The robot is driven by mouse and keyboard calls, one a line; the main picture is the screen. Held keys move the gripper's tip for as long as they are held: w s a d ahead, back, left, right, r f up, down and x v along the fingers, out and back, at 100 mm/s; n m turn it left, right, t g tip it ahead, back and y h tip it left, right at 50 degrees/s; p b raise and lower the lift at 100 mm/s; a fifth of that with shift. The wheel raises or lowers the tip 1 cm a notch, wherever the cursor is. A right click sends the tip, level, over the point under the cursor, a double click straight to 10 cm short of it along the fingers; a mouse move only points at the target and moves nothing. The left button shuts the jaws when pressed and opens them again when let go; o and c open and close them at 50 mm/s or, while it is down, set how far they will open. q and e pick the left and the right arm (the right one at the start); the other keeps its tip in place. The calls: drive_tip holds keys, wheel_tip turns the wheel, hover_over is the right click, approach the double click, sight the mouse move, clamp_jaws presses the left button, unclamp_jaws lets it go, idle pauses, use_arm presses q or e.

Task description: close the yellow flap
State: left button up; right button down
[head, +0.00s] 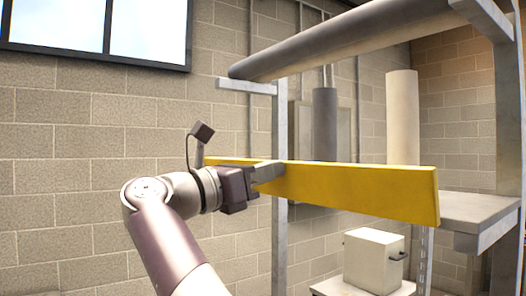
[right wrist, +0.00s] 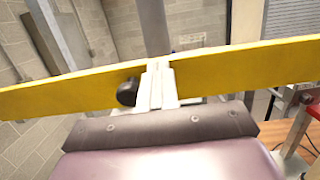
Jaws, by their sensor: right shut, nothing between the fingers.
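The yellow flap (head: 362,188) is a long, thin board across the middle of the head view, its right end nearer and larger. It also spans the right wrist view (right wrist: 235,66), with a dark round knob (right wrist: 128,92) on it just left of my fingers. My right gripper (head: 268,172) is shut and empty, with its fingertips at the flap's face; they overlap it in the right wrist view (right wrist: 158,80). I cannot tell whether they touch it. My left gripper is not in view.
A grey metal frame (head: 280,200) with a shelf (head: 478,210) stands behind the flap. A thick grey pipe (head: 345,42) runs above. A white box with a dark handle (head: 372,260) sits below the flap.

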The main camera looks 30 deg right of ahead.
use_arm(q)
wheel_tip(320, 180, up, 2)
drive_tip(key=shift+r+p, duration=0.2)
drive_tip(key=shift+p, duration=0.55)
use_arm(e)
drive_tip(key=shift+d+r+y, duration=0.45)
drive_tip(key=shift+d+y, duration=0.05)
drive_tip(key=shift+d, duration=0.15)
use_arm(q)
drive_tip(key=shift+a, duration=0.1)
